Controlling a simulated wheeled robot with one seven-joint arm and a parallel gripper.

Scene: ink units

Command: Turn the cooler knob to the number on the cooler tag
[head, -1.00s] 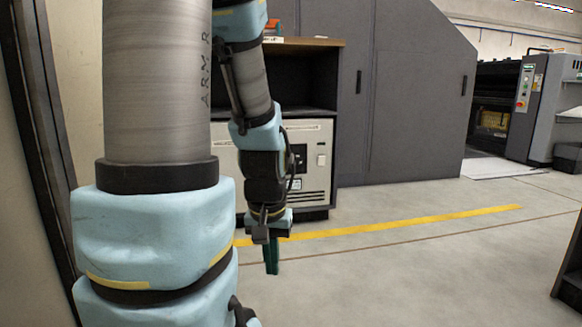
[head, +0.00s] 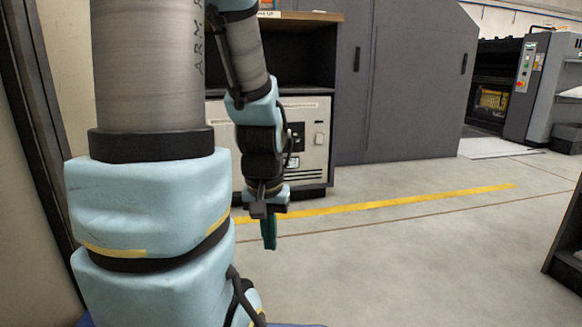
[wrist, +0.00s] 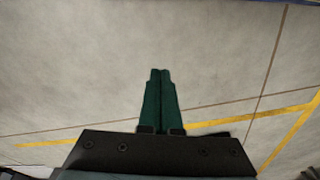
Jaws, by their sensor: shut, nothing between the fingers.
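A pale panelled unit (head: 308,112), perhaps the cooler, stands low in the dark cabinet behind my arm. A small dark square with a pale surround (head: 319,140) shows on its front; I cannot tell whether it is the knob. My arm hides part of the front, and no tag number can be read. My gripper (head: 269,246) hangs down in front of the unit, apart from it, above the floor. In the wrist view my gripper's green fingers (wrist: 159,76) are together with nothing between them.
A dark cabinet (head: 325,70) with a wooden top surrounds the unit. Large grey doors (head: 415,90) stand to its right. A printing machine (head: 535,85) is at the far right. A yellow line (head: 400,204) crosses the open floor. A dark edge (head: 568,245) stands at the near right.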

